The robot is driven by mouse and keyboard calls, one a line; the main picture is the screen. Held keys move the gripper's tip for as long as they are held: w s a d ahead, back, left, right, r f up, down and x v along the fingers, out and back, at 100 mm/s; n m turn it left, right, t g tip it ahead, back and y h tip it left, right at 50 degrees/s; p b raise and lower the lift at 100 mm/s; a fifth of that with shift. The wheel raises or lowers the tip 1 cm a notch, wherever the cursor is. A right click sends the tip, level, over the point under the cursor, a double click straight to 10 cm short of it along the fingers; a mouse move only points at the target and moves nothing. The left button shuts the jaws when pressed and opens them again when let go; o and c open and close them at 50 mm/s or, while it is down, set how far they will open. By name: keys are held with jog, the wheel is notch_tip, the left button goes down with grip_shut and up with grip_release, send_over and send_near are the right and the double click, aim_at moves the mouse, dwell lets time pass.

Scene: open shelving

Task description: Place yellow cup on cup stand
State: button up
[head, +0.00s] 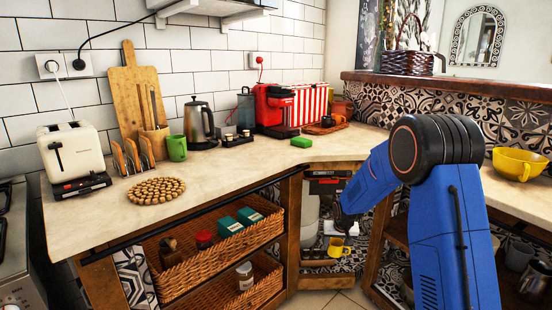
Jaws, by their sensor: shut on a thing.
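A small yellow cup (338,248) shows low in the middle of the head view, in front of the open corner cabinet. My gripper (343,228) reaches down there from the blue arm and is shut on the cup near its top. The fingertips are small and dark, so the exact grip is hard to make out. I cannot clearly pick out a cup stand. A wooden tray (341,124) with a dark cup on it stands at the back of the counter, by the red machine.
A large yellow bowl (519,163) stands on the right counter. Wicker baskets (190,275) sit below. The front middle of the counter is clear.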

jog(key=s+d+f, duration=0.2)
jog(key=s+f, duration=0.3)
jog(key=f, duration=0.5)
jog(key=s+d+f+n, duration=0.1)
jog(key=s+d+f, duration=0.1)
jog(key=s+f, duration=0.4)
notch_tip(320, 180, down, 4)
jog(key=shift+s+r, duration=0.15)
jog(key=shift+s, duration=0.15)
jog(key=shift+d, duration=0.1)
